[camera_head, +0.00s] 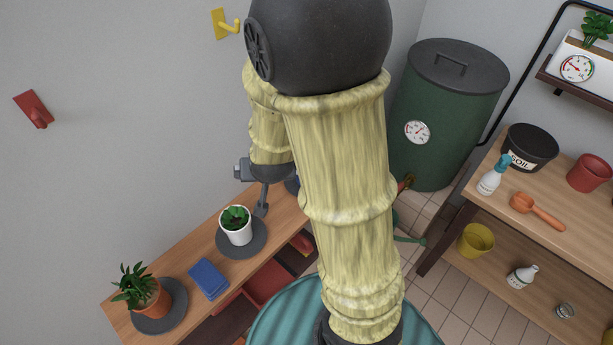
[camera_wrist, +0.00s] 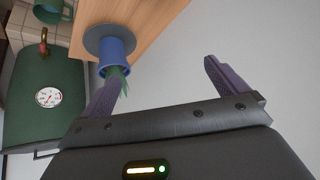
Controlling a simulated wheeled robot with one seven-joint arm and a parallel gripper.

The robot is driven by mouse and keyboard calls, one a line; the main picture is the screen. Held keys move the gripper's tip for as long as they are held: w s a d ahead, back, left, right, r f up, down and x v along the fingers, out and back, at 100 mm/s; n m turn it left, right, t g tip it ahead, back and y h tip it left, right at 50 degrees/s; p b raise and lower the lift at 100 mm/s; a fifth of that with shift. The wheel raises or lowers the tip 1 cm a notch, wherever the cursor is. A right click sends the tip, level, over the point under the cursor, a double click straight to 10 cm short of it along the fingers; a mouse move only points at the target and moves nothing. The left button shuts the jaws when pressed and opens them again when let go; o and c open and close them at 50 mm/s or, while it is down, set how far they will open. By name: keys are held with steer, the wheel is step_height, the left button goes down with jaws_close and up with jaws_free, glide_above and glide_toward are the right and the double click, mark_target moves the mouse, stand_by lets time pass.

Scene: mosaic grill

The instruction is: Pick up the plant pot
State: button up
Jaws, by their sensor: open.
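Three potted plants show on the low wooden shelf. A white pot with a succulent (camera_head: 237,231) and a terracotta pot with a leafy plant (camera_head: 154,299) stand in the head view. A blue pot (camera_wrist: 117,50) with green leaves stands on a dark round mat in the wrist view; in the head view my arm mostly hides it. My gripper (camera_wrist: 163,68) is open and empty. Its left finger is close to the blue pot's leaves; I cannot tell whether they touch. In the head view my gripper (camera_head: 262,206) is just behind the white pot.
The wooden shelf (camera_head: 186,315) runs along the wall and carries a blue box-like item (camera_head: 208,279). A green lidded barrel (camera_head: 440,125) stands in the corner. A workbench (camera_head: 560,215) at right holds a soil bucket (camera_head: 531,148), spray bottle and trowel.

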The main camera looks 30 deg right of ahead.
steer(key=w+d+f+m+t+h+b, duration=0.2)
steer(key=d+h+b, duration=0.2)
steer(key=d+h, duration=0.1)
steer(key=w+d+f+m+t+h+b, duration=0.2)
steer(key=d+m+t+h+b, duration=0.1)
steer(key=h, duration=0.4)
steer(key=shift+d+f+m+b, duration=0.3)
steer(key=shift+d+b, duration=0.35)
steer(key=shift+d, duration=0.3)
steer(key=shift+w+d+f, duration=0.25)
steer(key=shift+d+f, duration=0.05)
steer(key=shift+f, duration=1.05)
steer(key=shift+w+d+f, duration=0.3)
steer(key=shift+f, duration=1.05)
steer(key=shift+w+d+f, duration=0.25)
steer(key=shift+d+f, duration=0.05)
steer(key=shift+f, duration=1.05)
steer(key=shift+p, duration=0.3)
